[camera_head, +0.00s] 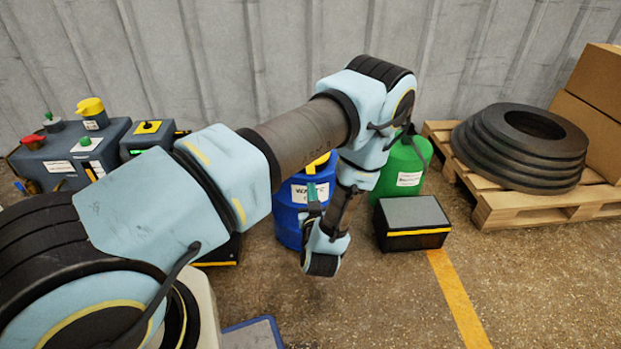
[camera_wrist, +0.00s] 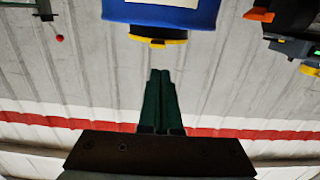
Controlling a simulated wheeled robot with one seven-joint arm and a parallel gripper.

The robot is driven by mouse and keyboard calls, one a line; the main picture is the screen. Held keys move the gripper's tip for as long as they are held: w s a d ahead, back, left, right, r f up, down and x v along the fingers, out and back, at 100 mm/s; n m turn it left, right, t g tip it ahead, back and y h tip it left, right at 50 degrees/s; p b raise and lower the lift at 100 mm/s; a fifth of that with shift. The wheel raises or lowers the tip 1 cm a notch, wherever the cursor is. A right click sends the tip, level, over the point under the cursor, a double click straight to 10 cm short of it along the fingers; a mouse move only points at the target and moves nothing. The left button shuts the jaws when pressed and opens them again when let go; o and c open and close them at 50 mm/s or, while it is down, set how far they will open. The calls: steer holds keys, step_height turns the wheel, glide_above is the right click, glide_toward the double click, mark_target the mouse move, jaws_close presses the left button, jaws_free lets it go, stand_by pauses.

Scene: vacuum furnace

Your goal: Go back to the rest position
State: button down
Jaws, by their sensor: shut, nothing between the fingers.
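My gripper (camera_wrist: 161,100) shows in the wrist view as two dark green fingers pressed together, with nothing between them. In the head view my arm reaches across the middle and bends down, and its end hangs in front of a blue drum (camera_head: 287,217). The small dark green fingers (camera_head: 312,192) there overlap the drum in the picture; the gap between them cannot be judged. The drum also shows upside down at the top of the wrist view (camera_wrist: 160,12), apart from the fingertips.
A green canister (camera_head: 408,172) and a black box (camera_head: 411,222) stand right of the drum. A pallet (camera_head: 500,210) holds black rings (camera_head: 520,150) and cardboard boxes (camera_head: 590,95). Grey control boxes (camera_head: 70,155) stand at the left. The floor at front right is clear.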

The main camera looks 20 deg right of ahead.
steer(key=w+a+r+n+g+y, duration=0.4)
steer(key=w+a+r+g, duration=0.45)
steer(key=a+r, duration=0.25)
steer(key=s+a+r+m+g, duration=0.1)
steer(key=s+a+r+g, duration=0.1)
steer(key=s+a+r, duration=0.4)
steer(key=s+a+r+g+y, duration=0.1)
steer(key=s+a+r+g, duration=0.15)
steer(key=s+a, duration=0.4)
steer(key=s+a+r+m+g, duration=0.15)
steer(key=s+a+r, duration=0.25)
steer(key=a, duration=0.5)
steer(key=w+p+v, duration=0.2)
steer(key=p+v, duration=1)
steer(key=w+d+r+p+v, duration=0.1)
steer(key=w+p+v, duration=0.2)
steer(key=p+v, duration=0.9)
steer(key=shift+w+d+r+n+g+p, duration=0.35)
steer(key=shift+r+n+p, duration=0.1)
steer(key=shift+p, duration=0.2)
